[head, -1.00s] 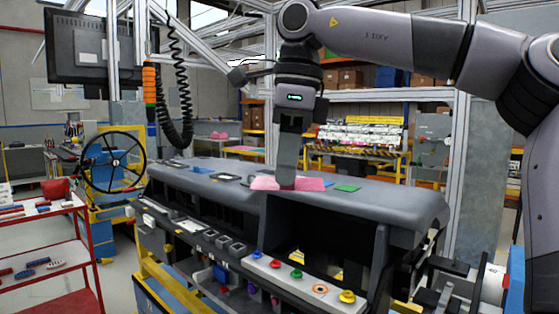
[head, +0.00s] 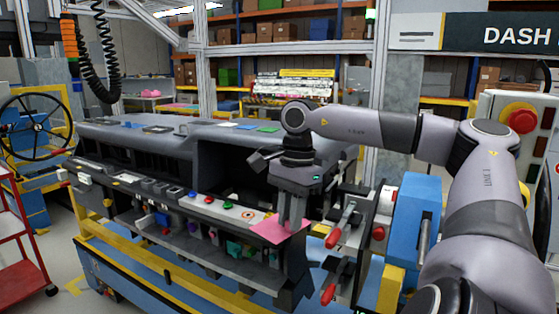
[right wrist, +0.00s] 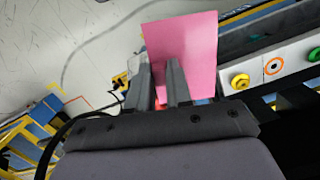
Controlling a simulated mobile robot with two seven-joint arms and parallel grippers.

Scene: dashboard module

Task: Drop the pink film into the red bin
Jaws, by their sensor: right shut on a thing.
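The pink film (head: 277,231) is a thin flat sheet. My right gripper (head: 291,224) is shut on it and holds it in front of the right end of the dashboard module (head: 150,138). In the right wrist view the film (right wrist: 187,50) sticks out beyond the two fingers (right wrist: 161,85), clear of the floor below. I cannot make out the red bin in the views now. My left gripper is not in view.
A red cart (head: 22,247) stands at the left edge. A blue fixture with red-handled clamps (head: 345,215) is close to the right of my gripper. A control box with a red button (head: 522,121) stands at far right. Open floor lies at lower left.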

